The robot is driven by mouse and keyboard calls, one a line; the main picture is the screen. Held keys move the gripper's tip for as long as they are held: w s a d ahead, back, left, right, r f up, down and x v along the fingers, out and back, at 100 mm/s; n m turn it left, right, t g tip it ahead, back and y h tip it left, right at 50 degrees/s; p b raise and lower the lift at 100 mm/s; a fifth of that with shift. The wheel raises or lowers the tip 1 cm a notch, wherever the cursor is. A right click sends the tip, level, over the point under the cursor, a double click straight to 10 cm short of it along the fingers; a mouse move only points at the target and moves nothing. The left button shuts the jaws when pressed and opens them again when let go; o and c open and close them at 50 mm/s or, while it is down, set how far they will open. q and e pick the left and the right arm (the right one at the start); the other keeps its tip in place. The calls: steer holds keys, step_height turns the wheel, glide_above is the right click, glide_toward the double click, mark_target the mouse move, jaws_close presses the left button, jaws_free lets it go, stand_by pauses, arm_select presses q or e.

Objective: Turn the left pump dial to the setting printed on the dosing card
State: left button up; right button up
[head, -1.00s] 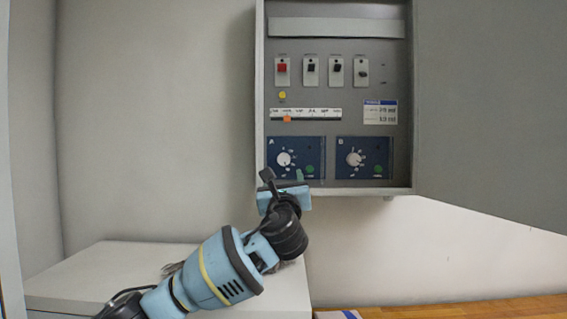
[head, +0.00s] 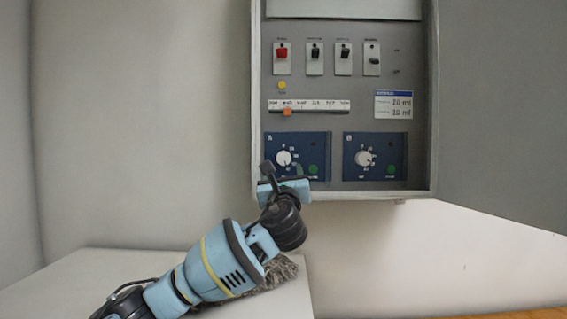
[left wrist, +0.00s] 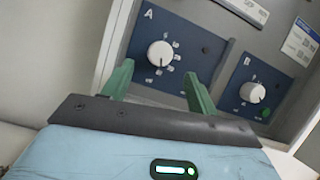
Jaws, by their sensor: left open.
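The left pump dial (head: 284,158) is a white knob on the blue panel marked A, low in the open cabinet. It also shows in the left wrist view (left wrist: 160,54), ahead of the fingers. The right dial (head: 363,158) is on panel B. The dosing card (head: 393,104) is white with a blue top band and seems to read 20 ml above 10 ml; its row labels are too small to read. My left gripper (head: 283,170) is open and empty, just below and in front of dial A. In the left wrist view its green fingers (left wrist: 157,88) stand apart, short of the knob.
Above the dials are a slider strip with an orange marker (head: 288,112), a yellow button (head: 282,86), a red switch (head: 282,54) and several black switches. The cabinet door (head: 500,100) stands open at right. A pale cabinet top (head: 110,275) lies below left, with a grey fuzzy item (head: 282,270).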

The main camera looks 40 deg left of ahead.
mark_target(284, 161)
arm_select(q)
steer(key=shift+x, duration=3.45)
steer(key=shift+f, duration=0.1)
steer(key=c, duration=1)
